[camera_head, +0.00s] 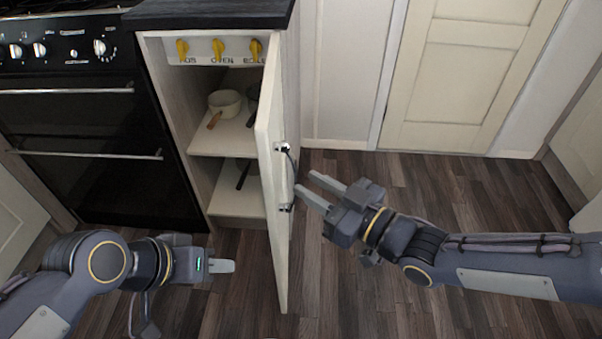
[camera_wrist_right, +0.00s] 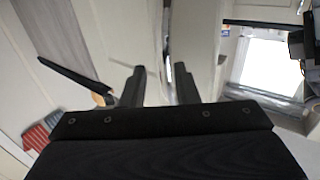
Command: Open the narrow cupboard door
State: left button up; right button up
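The narrow cupboard door (camera_head: 270,185) is cream and stands wide open, swung out towards me from its hinges on the right. A metal bar handle (camera_head: 289,172) is on its outer face, which faces right. My right gripper (camera_head: 309,190) is just right of the handle, its two fingers apart and pointing at the door; in the head view nothing shows between them. The fingers also show in the right wrist view (camera_wrist_right: 160,88), apart. My left gripper (camera_head: 232,266) is low in front of the cupboard, left of the door; its fingers overlap, so their opening is unclear.
Inside the cupboard, a pan (camera_head: 224,103) sits on the upper shelf (camera_head: 228,140), below yellow knobs (camera_head: 218,48). A black oven (camera_head: 90,150) stands to the left. The wooden floor (camera_head: 450,185) right of the door is clear except for my right arm.

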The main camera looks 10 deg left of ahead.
jog(key=p+v, duration=0.1)
jog(key=v, duration=0.3)
dwell(0.4)
